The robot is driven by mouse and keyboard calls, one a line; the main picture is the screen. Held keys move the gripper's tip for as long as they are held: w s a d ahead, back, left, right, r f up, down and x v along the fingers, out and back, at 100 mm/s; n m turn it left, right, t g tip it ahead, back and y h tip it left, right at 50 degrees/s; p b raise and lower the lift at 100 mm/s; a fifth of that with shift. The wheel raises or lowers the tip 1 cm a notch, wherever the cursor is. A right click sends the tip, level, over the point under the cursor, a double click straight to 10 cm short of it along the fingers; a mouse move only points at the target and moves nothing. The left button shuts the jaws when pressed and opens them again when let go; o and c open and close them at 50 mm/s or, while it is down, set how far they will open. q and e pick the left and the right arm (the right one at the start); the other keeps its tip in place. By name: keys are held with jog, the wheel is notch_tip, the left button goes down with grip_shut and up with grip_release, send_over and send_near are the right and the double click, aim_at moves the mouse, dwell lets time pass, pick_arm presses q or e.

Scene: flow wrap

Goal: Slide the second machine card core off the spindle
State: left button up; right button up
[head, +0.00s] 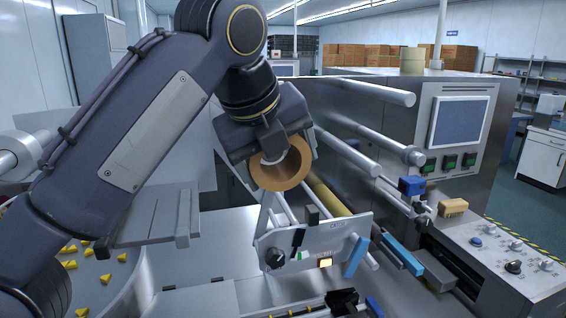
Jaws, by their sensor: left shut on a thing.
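A brown card core (292,176) is at the centre of the head view, its open end facing me. My left gripper (272,152) comes down on it from above and is shut on its upper wall, with a grey finger showing inside the bore. No spindle shows through the core. The gripper and arm hide what lies behind it, so I cannot tell whether the core is still around a spindle. My right gripper is not in view.
Bare metal rollers (368,90) and a yellow roller (330,198) lie close behind and right of the core. A control plate (325,243) stands just below it. A screen panel (461,122) is at right. Yellow pieces (104,280) lie in a bowl at lower left.

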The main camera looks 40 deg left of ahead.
aim_at(273, 161)
pick_arm(q)
jog(key=shift+w+a, duration=1.3)
jog(key=shift+a, duration=0.3)
jog(key=shift+s+d, duration=0.1)
jog(key=shift+s+d+r, duration=0.15)
jog(key=shift+s+d, duration=0.9)
jog(key=shift+d, duration=0.25)
jog(key=shift+s+d+r, duration=0.15)
jog(key=shift+s+d, duration=0.85)
jog(key=shift+d, duration=0.25)
jog(key=shift+s+d+r, duration=0.15)
jog(key=shift+s+d, duration=0.9)
jog(key=shift+d, duration=0.25)
